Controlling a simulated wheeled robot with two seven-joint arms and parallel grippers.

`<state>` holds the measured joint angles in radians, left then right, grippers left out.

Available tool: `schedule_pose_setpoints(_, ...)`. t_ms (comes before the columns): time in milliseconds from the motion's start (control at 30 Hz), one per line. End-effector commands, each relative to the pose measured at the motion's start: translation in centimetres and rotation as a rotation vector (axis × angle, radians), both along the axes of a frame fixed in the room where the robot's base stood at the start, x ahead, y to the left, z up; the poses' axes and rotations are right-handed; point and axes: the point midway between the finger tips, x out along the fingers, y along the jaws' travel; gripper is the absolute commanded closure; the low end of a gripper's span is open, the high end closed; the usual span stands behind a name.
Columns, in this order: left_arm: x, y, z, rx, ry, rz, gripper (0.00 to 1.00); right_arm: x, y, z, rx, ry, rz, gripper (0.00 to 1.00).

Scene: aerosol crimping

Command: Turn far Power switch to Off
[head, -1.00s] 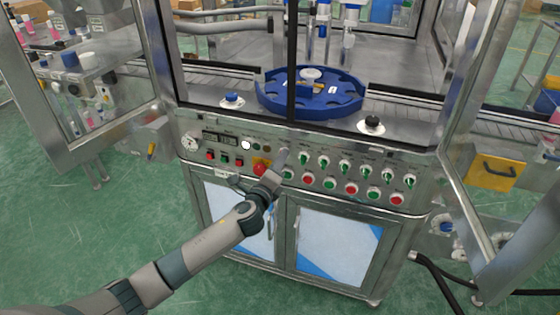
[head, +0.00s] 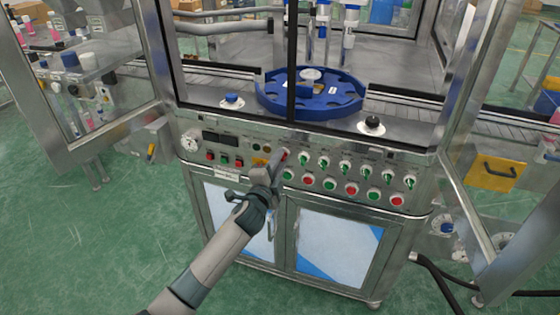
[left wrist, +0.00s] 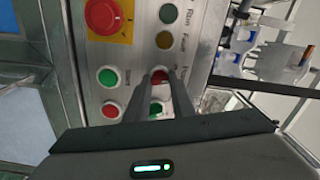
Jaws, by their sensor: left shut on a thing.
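The knob's exact angle is hard to read. My right gripper is not in view.
A red emergency button (left wrist: 103,15) on a yellow plate sits close to my left gripper. Several green and red push buttons (head: 351,188) line the row below the selectors. Two displays (head: 220,137) are dark. Open glass doors flank the machine and its blue turntable (head: 270,103).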

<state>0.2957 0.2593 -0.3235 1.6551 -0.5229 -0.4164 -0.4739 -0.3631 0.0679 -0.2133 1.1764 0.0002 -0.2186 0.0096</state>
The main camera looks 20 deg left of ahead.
Motion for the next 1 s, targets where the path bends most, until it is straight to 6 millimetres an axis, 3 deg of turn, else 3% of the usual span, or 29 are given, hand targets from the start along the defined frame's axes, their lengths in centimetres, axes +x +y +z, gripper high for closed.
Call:
schedule_pose_setpoints(400,-0.03,0.05,-0.14,-0.236,0.012,0.002,1.0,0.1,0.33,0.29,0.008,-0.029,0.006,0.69)
schedule_pose_setpoints(933,-0.03,0.03,-0.16,-0.267,0.013,0.001,1.0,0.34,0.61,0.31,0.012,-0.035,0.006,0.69)
schedule_pose_setpoints(967,-0.03,0.02,-0.16,-0.267,0.013,0.001,0.71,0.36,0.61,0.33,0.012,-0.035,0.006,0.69)
schedule_pose_setpoints(1000,-0.03,0.02,-0.16,-0.267,0.013,0.001,0.61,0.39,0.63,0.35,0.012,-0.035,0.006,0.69)
